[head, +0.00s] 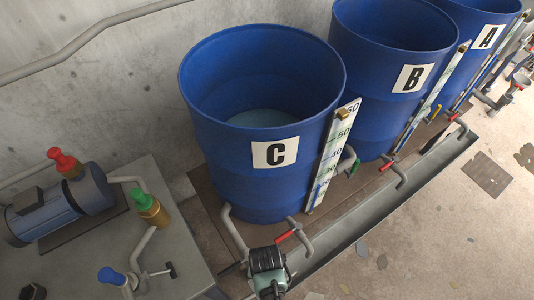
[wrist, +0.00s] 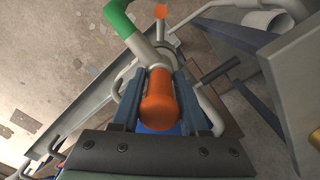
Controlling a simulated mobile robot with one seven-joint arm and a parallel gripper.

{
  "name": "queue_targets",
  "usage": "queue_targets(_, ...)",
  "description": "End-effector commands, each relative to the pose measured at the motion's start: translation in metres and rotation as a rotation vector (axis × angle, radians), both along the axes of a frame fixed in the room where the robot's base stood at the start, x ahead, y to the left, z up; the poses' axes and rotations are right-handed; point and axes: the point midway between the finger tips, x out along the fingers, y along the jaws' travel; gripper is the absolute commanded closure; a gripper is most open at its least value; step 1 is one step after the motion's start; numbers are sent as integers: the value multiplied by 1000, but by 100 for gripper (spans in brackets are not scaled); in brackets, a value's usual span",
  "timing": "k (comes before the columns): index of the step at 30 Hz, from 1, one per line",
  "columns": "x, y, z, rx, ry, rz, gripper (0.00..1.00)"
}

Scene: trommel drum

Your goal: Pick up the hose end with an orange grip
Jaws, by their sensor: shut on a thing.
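The orange grip (wrist: 158,105) of the hose end shows in the middle of the wrist view, between the two blue-grey fingers of my gripper (wrist: 158,84). The fingers are shut on it, one along each side. A grey pipe or hose part with a green sleeve (wrist: 117,16) shows just beyond the grip; how they connect is unclear. In the head view, my gripper end (head: 267,268) is at the bottom centre, in front of tank C, and I cannot make out the orange grip there.
Blue tanks C (head: 240,190), B (head: 375,115) and A (head: 478,55) stand along the wall. A grey trough (head: 375,220) and red-handled valves run before them. A bench (head: 100,255) at left carries a blue pump (head: 45,210) and coloured fittings. Floor at right is mostly open.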

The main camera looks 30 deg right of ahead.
Motion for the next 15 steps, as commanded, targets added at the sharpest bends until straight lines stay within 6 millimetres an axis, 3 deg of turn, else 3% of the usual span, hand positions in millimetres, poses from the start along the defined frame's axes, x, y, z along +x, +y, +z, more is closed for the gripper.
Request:
queue_targets(10,-1,2,0,4,3,1,100)
queue_targets(15,0,1,10,3,0,1,100)
